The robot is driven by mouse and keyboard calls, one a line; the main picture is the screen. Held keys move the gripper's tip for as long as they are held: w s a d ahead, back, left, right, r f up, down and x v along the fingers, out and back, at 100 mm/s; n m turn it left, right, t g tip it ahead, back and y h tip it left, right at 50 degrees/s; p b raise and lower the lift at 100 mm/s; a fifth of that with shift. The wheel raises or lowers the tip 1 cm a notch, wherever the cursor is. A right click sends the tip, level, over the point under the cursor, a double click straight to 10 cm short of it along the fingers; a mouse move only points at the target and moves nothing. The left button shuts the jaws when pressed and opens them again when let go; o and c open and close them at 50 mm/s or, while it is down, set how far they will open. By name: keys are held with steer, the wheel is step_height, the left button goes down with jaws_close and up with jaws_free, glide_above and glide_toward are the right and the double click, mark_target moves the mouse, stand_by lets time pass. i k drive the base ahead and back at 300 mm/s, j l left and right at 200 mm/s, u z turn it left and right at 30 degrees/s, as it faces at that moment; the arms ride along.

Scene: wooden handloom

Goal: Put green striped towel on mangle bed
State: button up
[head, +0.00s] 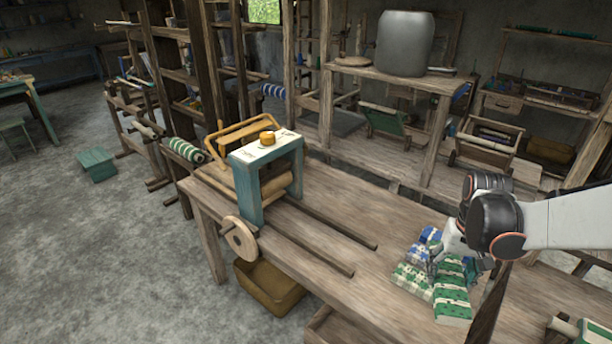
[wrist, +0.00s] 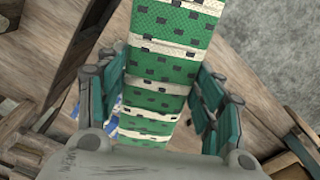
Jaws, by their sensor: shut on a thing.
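The green striped towel (head: 452,297), green with white bands and dark specks, is at the table's right side. It also fills the middle of the wrist view (wrist: 170,65), between the fingers of my gripper (wrist: 160,105). In the head view my gripper (head: 455,262) is over the towel's upper end, shut on it. I cannot tell whether the towel is clear of the table. The blue-framed mangle (head: 249,192) stands at the table's left end with a wooden roller. Two wooden rails (head: 312,252) run from it along the tabletop; they look like its bed and are bare.
A green checked cloth (head: 412,277) and a blue checked cloth (head: 430,236) lie beside the towel. A yellow round object (head: 267,138) sits on the mangle's white top. A hand wheel (head: 240,242) sticks out at the table's front. The tabletop between rails and cloths is clear.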

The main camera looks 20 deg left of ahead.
mark_target(230, 176)
steer(key=i+j+u, duration=0.15)
steer(key=j+u, duration=0.25)
steer(key=i+j+u, duration=0.15)
steer(key=u, duration=0.3)
steer(key=i+j+u, duration=0.25)
steer(key=u, duration=0.15)
steer(key=i+j+u, duration=0.2)
steer(key=u, duration=0.25)
steer(key=i+j, duration=0.15)
steer(key=i, duration=0.35)
steer(key=i+j+u, duration=0.1)
steer(key=i, duration=0.35)
steer(key=i+j+z, duration=0.1)
steer(key=i+z, duration=0.15)
steer(key=z, duration=0.2)
steer(key=i+j+z, duration=0.2)
steer(key=z, duration=0.2)
steer(key=i+j+z, duration=0.3)
steer(key=z, duration=0.15)
steer(key=i+j+z, duration=0.15)
steer(key=j+z, duration=0.3)
steer(key=i+j+z, duration=0.15)
steer(key=j+z, duration=0.15)
